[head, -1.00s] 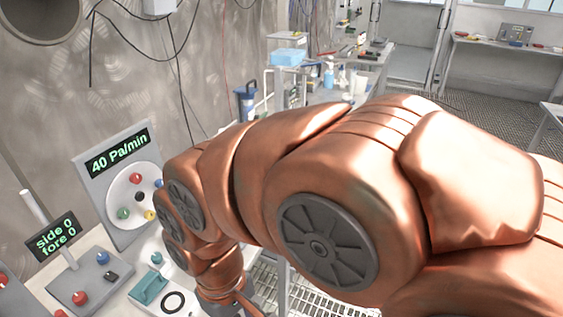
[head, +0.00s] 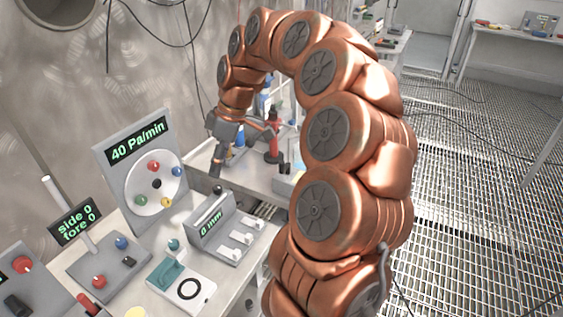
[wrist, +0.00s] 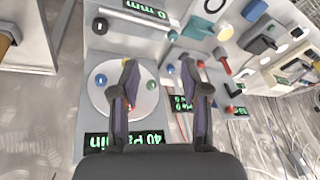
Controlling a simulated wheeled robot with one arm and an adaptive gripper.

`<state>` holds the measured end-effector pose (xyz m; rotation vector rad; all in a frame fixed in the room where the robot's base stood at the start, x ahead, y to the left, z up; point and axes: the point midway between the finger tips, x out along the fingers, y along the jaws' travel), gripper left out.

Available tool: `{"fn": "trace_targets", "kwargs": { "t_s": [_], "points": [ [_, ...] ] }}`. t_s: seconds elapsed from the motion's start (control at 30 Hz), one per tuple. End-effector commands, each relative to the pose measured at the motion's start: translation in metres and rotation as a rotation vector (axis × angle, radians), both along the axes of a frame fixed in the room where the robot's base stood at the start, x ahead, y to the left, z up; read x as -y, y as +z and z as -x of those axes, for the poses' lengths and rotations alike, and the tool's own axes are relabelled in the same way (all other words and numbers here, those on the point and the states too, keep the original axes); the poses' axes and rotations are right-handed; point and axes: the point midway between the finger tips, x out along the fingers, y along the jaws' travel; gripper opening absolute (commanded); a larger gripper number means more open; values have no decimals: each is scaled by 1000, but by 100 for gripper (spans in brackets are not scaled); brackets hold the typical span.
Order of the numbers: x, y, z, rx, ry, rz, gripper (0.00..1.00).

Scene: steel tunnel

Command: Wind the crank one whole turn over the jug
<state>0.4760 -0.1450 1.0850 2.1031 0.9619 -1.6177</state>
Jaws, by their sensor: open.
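My gripper (head: 242,150) hangs past the right side of the dial panel, fingers spread and nothing between them. In the wrist view my gripper (wrist: 160,68) is open, with its left finger overlapping the white disc. That white disc (head: 140,184) stands upright on the grey panel (head: 112,160) reading 40 Pa/min. It carries red, blue, yellow and green knobs around a black hub; it also shows in the wrist view (wrist: 107,98). I cannot make out a crank or a jug for certain. An upright red object (head: 273,145) stands on the bench behind my gripper, partly covered.
A grey box (head: 222,228) reading 0 mm with white switches sits right of the disc. A teal block (head: 165,275) and a joystick box (head: 108,268) stand in front. Black cables hang on the wall. The grated floor (head: 470,210) at right is open.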

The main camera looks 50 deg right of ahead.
Motion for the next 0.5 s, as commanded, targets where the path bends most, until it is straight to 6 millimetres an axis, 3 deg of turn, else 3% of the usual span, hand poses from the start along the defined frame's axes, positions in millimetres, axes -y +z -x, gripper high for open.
{"fn": "trace_targets", "kwargs": {
  "t_s": [0.03, 0.2, 0.4, 0.5],
  "points": [
    [25, -3, -9, 21, -1, -8, 46],
    [109, -20, -24, 92, 13, -3, 46],
    [198, -46, -14, 142, 8, 29, 46],
    [226, -57, -4, 149, 7, 42, 46]
  ]
}}
